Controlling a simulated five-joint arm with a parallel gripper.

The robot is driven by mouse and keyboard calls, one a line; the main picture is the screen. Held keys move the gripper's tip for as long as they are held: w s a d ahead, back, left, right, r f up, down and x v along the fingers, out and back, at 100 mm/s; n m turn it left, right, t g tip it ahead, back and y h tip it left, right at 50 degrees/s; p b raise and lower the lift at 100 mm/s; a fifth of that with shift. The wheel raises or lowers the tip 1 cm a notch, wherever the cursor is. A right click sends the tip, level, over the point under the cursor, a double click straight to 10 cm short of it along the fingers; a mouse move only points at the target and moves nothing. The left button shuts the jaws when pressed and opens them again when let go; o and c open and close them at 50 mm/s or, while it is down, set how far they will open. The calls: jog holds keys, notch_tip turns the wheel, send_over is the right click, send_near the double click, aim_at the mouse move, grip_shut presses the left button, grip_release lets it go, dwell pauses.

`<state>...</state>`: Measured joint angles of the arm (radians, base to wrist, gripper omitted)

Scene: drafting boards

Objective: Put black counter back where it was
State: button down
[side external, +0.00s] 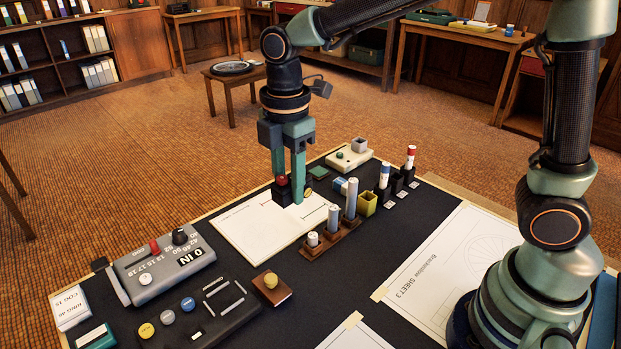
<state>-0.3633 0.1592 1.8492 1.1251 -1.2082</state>
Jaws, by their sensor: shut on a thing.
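My gripper (289,197) points straight down at the back edge of a white sheet (262,232), low over the board. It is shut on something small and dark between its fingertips. The fingers hide most of it, so I cannot tell for sure that it is the black counter. A dark block with a red knob (282,181) shows right at the left finger; I cannot tell whether they touch. A small yellow round piece (307,192) is just right of the fingers.
A wooden stepped stand (318,251) with pale cylinders is close in front right of my gripper. A yellow cup (367,204) and black holders (397,182) stand farther right. A grey dial box (160,265) and brown block with yellow knob (271,286) stand nearer.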

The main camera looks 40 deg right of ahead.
aim_at(293, 272)
notch_tip(293, 272, down, 19)
jog(key=shift+r, duration=0.2)
jog(key=shift+f, duration=0.15)
dwell(0.3)
jog(key=shift+c, duration=2.4)
grip_release()
notch_tip(293, 272, up, 12)
jog(key=r, duration=0.1)
jog(key=s+d+r+m+t, duration=0.5)
jog(key=s+d+r+m, duration=0.3)
jog(key=m, duration=1)
jog(key=shift+d+r+t, duration=0.3)
jog(key=shift+d+r, duration=1.4)
jog(key=shift+d, duration=1.25)
